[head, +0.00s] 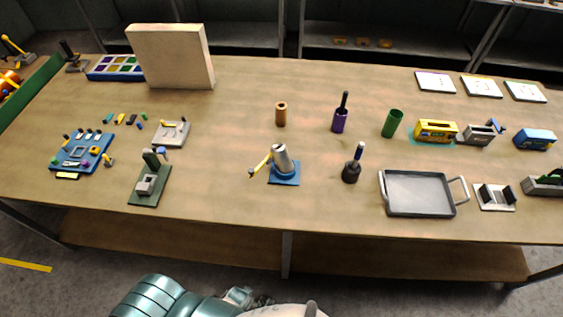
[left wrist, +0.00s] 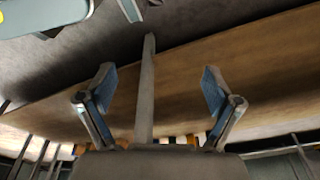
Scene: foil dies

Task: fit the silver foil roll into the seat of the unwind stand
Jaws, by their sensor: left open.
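A silver roll (head: 281,158), which looks like the foil roll, leans tilted over a blue stand (head: 285,174) at the middle front of the table. A yellow arm (head: 260,166) sticks out to the left beside it. I take the blue stand for the unwind stand; I cannot tell whether the roll sits in its seat. My left gripper (left wrist: 160,70) is open and empty in the left wrist view, with the table's wooden underside or shelf behind it. It is away from the roll. My right gripper is not in view.
A brown roll (head: 281,114), a purple bottle-like piece (head: 340,121), a green tube (head: 391,124) and a dark handled piece (head: 351,172) stand nearby. A grey tray (head: 419,210) lies right. A green-based fixture (head: 146,187) stands left. Bare tabletop surrounds the stand.

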